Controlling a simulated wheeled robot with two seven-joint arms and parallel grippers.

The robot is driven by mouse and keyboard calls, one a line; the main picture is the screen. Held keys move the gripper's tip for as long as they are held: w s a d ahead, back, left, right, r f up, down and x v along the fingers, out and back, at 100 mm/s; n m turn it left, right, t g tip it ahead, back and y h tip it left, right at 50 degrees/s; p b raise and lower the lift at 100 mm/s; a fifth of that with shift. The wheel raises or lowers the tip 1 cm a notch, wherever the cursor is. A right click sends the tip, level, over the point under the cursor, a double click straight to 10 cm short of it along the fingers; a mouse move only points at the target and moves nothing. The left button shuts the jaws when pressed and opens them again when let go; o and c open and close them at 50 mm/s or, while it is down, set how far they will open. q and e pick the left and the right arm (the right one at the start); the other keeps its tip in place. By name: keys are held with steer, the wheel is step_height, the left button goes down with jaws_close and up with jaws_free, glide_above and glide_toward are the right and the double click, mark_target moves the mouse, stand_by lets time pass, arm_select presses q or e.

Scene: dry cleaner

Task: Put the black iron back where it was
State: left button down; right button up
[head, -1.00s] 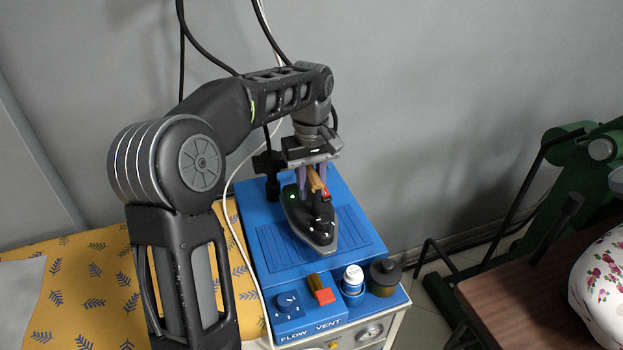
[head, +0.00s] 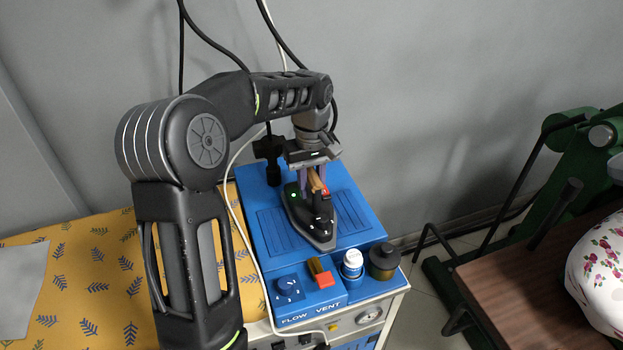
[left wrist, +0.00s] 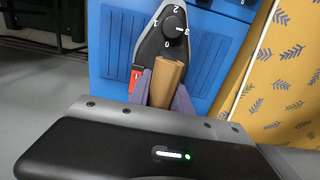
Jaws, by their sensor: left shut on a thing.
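The black iron (head: 318,225) is over the blue top of the steam unit (head: 350,205), with its nose toward the front controls. My left gripper (head: 314,184) is shut on the iron's tan handle (left wrist: 166,82). In the left wrist view the purple fingers hold both sides of the handle, and the iron's numbered dial (left wrist: 175,27) shows beyond it. Whether the iron's sole touches the blue top cannot be told. My right gripper is not in view.
A white bottle (head: 352,262), a dark jar (head: 383,260), a brush with a red block (head: 322,274) and a knob (head: 288,288) line the unit's front. A yellow patterned board (head: 90,275) lies left. A green-framed press (head: 570,170) stands right.

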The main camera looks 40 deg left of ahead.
mark_target(312, 172)
arm_select(q)
steer(key=shift+w+r, duration=0.1)
steer(key=shift+r, duration=0.05)
steer(key=c, duration=1.6)
jaws_free()
steer(key=shift+f, duration=0.25)
steer(key=o, duration=0.4)
steer(key=shift+s+d+r, duration=0.1)
steer(key=shift+s, duration=0.1)
steer(key=shift+o, duration=0.2)
steer(key=shift+r, duration=0.15)
step_height(312, 172, up, 5)
steer(key=shift+w, duration=0.1)
step_height(312, 172, up, 6)
steer(key=shift+f+p, duration=0.15)
steer(key=shift+p, duration=0.95)
steer(key=shift+r+p, duration=0.65)
